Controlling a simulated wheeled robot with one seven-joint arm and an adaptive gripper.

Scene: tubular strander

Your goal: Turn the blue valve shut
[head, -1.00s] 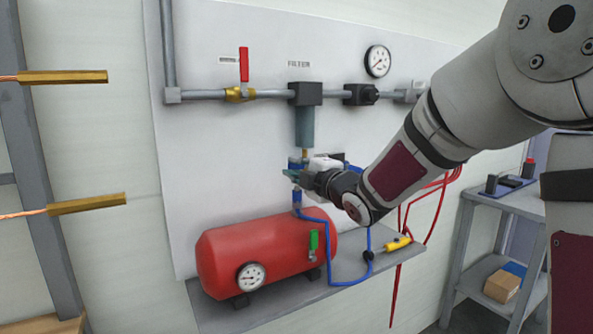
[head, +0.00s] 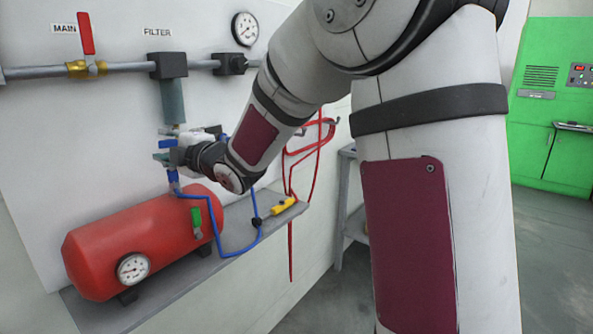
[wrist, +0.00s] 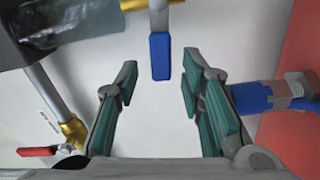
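The blue valve handle (wrist: 160,57) is a short blue-sleeved lever on a grey stem in the wrist view. It hangs at upper centre, its lower end between the fingertips with a gap on both sides. My gripper (wrist: 160,85) is open, with teal pads. In the head view my gripper (head: 166,152) is just below the filter (head: 172,101), above the red tank. Blue parts show around it there, but the gripper covers much of the valve and I cannot tell if it touches.
The red tank (head: 140,240) with a gauge and a green-handled valve (head: 196,223) sits on a grey shelf (head: 238,232). A blue hose (head: 222,254) loops in front. The red-handled main valve (head: 86,35) is above left. Red hoses (head: 292,210) hang right. Open floor lies at far right.

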